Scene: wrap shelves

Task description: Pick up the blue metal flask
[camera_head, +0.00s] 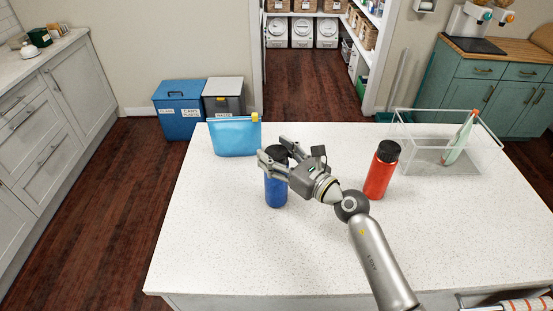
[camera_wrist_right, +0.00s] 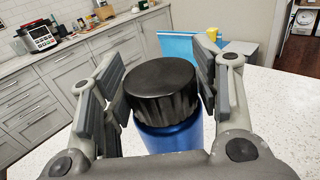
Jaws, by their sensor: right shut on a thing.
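The blue metal flask (camera_head: 276,189) has a black cap and is upright at the middle of the white table. My right gripper (camera_head: 273,157) is shut on it near the cap, with one finger on each side. In the right wrist view the black cap (camera_wrist_right: 160,90) and part of the blue body (camera_wrist_right: 172,137) show between the fingers of my right gripper (camera_wrist_right: 160,95). The flask's lower part is hidden there. I cannot tell whether its base touches the table. My left gripper is in neither view.
On the white table (camera_head: 215,240) a light blue pouch (camera_head: 235,138) stands behind the flask. A red flask (camera_head: 380,173) with a black cap stands to the right. A clear bin (camera_head: 418,158) holding a green-white bottle (camera_head: 459,140) is at the back right. The front left is clear.

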